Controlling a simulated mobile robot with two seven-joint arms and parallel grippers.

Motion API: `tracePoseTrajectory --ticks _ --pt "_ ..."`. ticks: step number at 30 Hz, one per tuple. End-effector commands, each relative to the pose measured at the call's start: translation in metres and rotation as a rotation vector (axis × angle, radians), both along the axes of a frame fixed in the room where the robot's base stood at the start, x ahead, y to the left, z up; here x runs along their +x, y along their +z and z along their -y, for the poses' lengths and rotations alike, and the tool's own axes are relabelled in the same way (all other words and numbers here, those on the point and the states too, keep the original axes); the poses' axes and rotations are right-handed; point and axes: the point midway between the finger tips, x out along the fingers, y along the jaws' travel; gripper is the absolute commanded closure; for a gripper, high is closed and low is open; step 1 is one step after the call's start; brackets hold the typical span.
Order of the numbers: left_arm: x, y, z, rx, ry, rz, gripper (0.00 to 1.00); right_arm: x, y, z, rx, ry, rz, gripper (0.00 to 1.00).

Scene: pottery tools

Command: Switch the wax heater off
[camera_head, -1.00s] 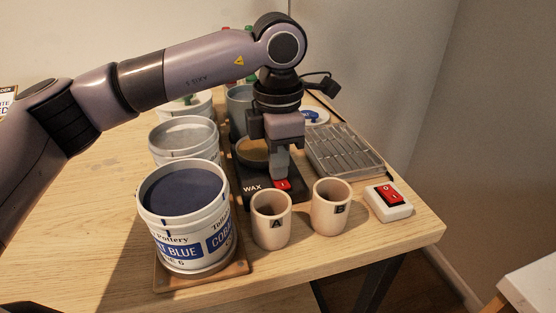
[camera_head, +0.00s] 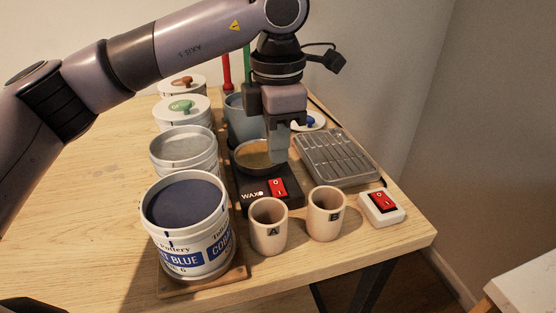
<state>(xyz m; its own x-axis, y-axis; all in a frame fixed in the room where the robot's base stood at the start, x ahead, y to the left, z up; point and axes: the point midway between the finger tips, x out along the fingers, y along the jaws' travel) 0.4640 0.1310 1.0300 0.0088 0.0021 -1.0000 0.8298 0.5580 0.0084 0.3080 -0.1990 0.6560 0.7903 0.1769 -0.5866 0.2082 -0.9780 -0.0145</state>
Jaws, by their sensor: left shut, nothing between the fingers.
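The wax heater (camera_head: 251,188) is a black box marked WAX with a round pan of brown wax (camera_head: 251,156) on top. Its red rocker switch (camera_head: 278,187) is on the front and shows plainly. A small mark shows beside the WAX label. My left gripper (camera_head: 279,160) is shut and empty, pointing down above the heater, behind and above the switch and apart from it. It hides the right part of the pan. My right gripper is not in view.
Cup A (camera_head: 268,228) and cup B (camera_head: 325,214) stand in front of the heater. A white box with another red switch (camera_head: 381,202) is at right. A metal tray (camera_head: 337,157) lies behind it. A blue glaze bucket (camera_head: 189,228) stands at left.

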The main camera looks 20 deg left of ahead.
Motion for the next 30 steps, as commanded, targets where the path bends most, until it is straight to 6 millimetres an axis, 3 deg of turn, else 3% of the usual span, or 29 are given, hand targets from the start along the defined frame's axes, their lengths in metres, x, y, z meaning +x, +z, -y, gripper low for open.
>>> tracePoseTrajectory --ticks 6,12,30 --pt "0.000 0.048 0.001 -0.001 0.000 0.003 1.00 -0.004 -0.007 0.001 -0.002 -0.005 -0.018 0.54" --pt "-0.001 0.071 0.000 0.001 0.001 0.001 1.00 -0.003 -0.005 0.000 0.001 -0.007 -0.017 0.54" --pt "-0.001 0.076 0.001 0.004 0.062 0.007 1.00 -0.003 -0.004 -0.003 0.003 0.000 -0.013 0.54"
